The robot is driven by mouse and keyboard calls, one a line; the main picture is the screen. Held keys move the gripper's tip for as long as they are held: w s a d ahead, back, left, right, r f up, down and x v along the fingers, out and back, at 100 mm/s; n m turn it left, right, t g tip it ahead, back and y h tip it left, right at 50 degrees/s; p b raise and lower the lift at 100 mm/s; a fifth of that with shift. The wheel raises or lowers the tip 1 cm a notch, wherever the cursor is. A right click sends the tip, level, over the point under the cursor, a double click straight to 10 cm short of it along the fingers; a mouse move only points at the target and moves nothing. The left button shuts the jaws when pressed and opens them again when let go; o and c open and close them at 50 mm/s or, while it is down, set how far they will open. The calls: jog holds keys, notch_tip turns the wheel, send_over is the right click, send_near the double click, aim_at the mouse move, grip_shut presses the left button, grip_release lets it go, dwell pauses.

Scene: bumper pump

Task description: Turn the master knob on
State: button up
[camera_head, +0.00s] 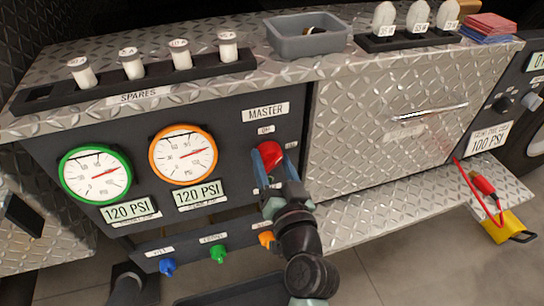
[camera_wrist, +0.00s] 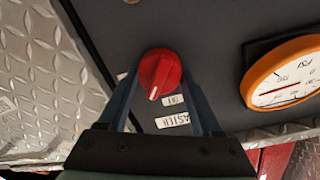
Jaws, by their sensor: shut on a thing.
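The red master knob (camera_head: 268,156) is on the dark panel below the MASTER label (camera_head: 266,112), right of the orange-rimmed gauge. My gripper (camera_head: 270,174) reaches it from below and in front. In the wrist view the two blue fingers of my gripper (camera_wrist: 160,84) are on either side of the red knob (camera_wrist: 160,70), shut on it. Its white pointer line points down, between the small label (camera_wrist: 174,102) near the MASTER label and another small label (camera_wrist: 122,76) at left, closer to the former. The fingertips' contact is partly hidden in the head view.
A green-rimmed gauge (camera_head: 95,174) and an orange-rimmed gauge (camera_head: 183,154) both have 120 PSI labels. Blue (camera_head: 167,267), green (camera_head: 218,253) and orange (camera_head: 267,239) knobs sit on the lower strip. A grey bin (camera_head: 306,40) and a SPARES rack (camera_head: 140,83) stand on top.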

jog(key=m+p, duration=0.2)
jog(key=m, duration=0.3)
jog(key=shift+d+y, duration=0.15)
jog(key=shift+y, duration=0.15)
jog(key=shift+f+m+g+p, duration=0.1)
jog(key=shift+m+g+p, duration=0.2)
jog(key=shift+m+p, duration=1.25)
jog(key=shift+m+b, duration=0.65)
jog(key=shift+m, duration=0.1)
jog(key=o, duration=1.4)
jog(key=v, duration=0.6)
jog(key=p+v, duration=0.1)
jog(key=v, duration=0.6)
jog(key=shift+w+d+f, duration=0.1)
jog(key=shift+d, duration=0.1)
